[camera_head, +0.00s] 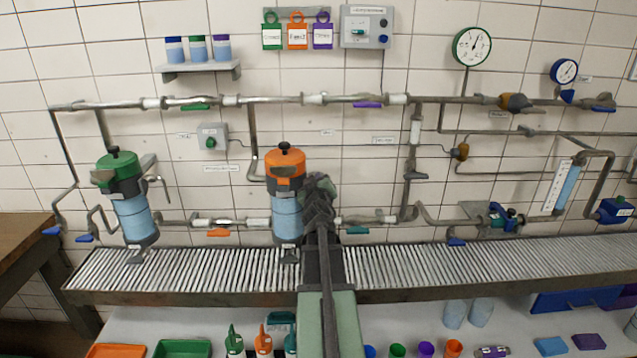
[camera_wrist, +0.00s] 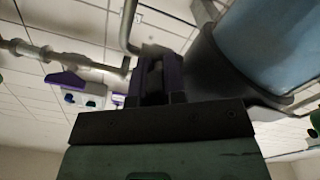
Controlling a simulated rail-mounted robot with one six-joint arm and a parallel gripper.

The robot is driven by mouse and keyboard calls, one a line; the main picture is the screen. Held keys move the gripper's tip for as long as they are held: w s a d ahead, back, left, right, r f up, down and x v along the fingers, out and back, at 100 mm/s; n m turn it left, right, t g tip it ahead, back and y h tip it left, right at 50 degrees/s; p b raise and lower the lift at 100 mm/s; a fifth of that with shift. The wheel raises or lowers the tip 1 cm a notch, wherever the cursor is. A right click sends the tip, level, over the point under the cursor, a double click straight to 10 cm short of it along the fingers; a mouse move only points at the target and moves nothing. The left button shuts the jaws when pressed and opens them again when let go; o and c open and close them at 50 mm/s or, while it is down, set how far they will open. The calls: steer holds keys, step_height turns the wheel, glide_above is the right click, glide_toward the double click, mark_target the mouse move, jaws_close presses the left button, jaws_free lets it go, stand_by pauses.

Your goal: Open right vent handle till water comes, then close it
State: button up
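Two filter vessels stand on the roller rail. The right vessel (camera_head: 287,214) has an orange lid (camera_head: 285,176) and a pale blue body. The left vessel (camera_head: 133,214) has a green lid (camera_head: 118,167), with a bent metal vent handle (camera_head: 157,187) on its right side. My gripper (camera_head: 318,190) is at the right side of the right vessel, near lid height. My arm hides that side, so I cannot make out the right vent handle. In the wrist view, my fingers (camera_wrist: 160,80) are dark and close beside the vessel's blue body (camera_wrist: 275,40); their gap is unclear. No water shows.
Wall pipes carry purple (camera_head: 367,104), green (camera_head: 195,107), orange (camera_head: 218,233) and teal (camera_head: 357,230) valve handles near the vessels. The roller rail (camera_head: 450,268) is clear to the right. Tools and bins lie on the shelf below.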

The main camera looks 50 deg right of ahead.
jaws_close()
steer(key=shift+n, duration=0.9)
steer(key=shift+o, duration=1.4)
jaws_free()
steer(key=v, duration=1)
steer(key=shift+s+a, duration=0.25)
steer(key=shift+w+a, duration=0.1)
